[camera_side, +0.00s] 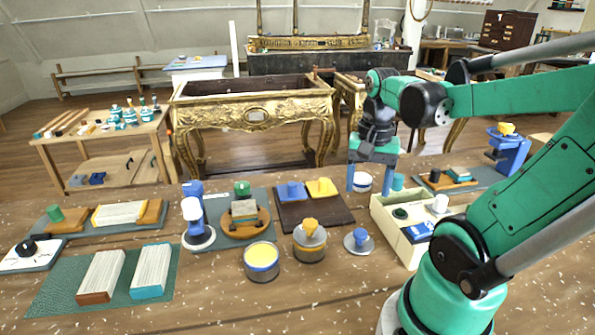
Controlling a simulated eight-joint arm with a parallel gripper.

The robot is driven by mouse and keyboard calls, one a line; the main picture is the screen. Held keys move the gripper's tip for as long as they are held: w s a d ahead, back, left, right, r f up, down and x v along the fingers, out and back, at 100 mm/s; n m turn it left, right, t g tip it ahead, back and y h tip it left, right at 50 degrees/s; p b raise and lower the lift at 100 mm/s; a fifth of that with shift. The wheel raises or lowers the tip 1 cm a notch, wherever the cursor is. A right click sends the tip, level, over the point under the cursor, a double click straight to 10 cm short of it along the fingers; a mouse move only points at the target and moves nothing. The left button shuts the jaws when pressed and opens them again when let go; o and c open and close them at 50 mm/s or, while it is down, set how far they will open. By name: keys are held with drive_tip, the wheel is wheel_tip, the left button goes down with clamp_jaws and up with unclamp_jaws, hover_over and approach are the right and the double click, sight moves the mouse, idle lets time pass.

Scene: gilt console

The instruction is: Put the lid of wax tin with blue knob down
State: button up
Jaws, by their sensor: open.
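The lid with the blue knob (359,242) is a grey disc lying flat on the bench, knob up. An open tin of yellow wax (261,263) stands to its left, uncovered. Between them stands a second tin (310,247) with a yellow-knobbed lid on it. My gripper (370,186) is open, its two blue fingers pointing down, behind the blue-knobbed lid in the picture and apart from it. A small white and blue round thing (363,181) shows between the fingers; I cannot tell its distance from them.
A cream box (392,236) with several items stands right of the lid. A dark board (312,211) with blue and yellow blocks lies behind the tins. A blue and white tool (197,217) stands left.

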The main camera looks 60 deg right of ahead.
drive_tip(key=w+a+n+t, duration=0.3)
drive_tip(key=w+a+n, duration=0.1)
drive_tip(key=a+n, duration=0.3)
drive_tip(key=w+a+r+n+t, duration=0.1)
drive_tip(key=w+a+n+t, duration=0.3)
drive_tip(key=w+a+n, duration=0.1)
drive_tip(key=shift+w+a+r+n, duration=0.25)
drive_tip(key=shift+a+n, duration=0.65)
drive_tip(key=shift+n, duration=0.3)
